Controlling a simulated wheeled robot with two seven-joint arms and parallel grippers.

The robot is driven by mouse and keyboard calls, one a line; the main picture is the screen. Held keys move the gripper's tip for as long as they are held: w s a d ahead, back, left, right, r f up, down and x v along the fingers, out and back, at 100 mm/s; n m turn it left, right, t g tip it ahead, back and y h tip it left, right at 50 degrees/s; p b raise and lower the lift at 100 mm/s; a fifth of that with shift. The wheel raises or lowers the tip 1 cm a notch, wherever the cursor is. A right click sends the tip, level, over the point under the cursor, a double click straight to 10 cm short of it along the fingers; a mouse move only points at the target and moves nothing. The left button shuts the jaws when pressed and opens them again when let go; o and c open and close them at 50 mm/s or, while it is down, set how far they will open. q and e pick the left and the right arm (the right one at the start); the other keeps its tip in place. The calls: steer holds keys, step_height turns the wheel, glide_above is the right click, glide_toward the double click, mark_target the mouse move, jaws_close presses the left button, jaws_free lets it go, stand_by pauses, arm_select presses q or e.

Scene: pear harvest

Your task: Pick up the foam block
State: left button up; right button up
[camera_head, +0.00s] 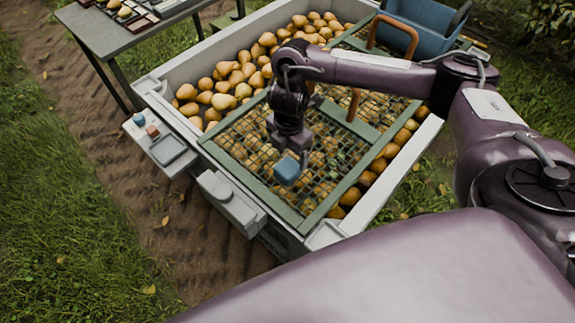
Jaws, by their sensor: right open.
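The foam block appears to be the small blue block (287,170) on the green-framed mesh screen over the pear bin. My right gripper (290,152) points down directly above it, with its dark fingers at the block's upper edge. The right gripper is open. The fingers partly cover the block's top, and I cannot tell whether they touch it. My left gripper is not in view.
The mesh screen (228,166) has brown arched handles (396,32) and lies over many pears (225,87). A blue container (420,25) stands at the back right. A side shelf (160,145) holds small items. A grey table (110,37) stands at the upper left.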

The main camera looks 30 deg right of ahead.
mark_target(289, 166)
step_height(289, 166, down, 4)
steer(key=shift+s+f+b, duration=0.1)
steer(key=shift+f+b, duration=0.15)
steer(key=shift+b, duration=0.85)
step_height(289, 166, down, 2)
steer(key=shift+f+b, duration=0.1)
steer(key=shift+b, duration=0.35)
steer(key=shift+d+f, duration=0.1)
steer(key=shift+f, duration=0.25)
steer(key=c, duration=1.1)
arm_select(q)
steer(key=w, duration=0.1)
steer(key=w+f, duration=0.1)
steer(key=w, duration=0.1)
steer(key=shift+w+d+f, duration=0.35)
arm_select(e)
steer(key=shift+o, duration=0.2)
steer(key=shift+r, duration=0.15)
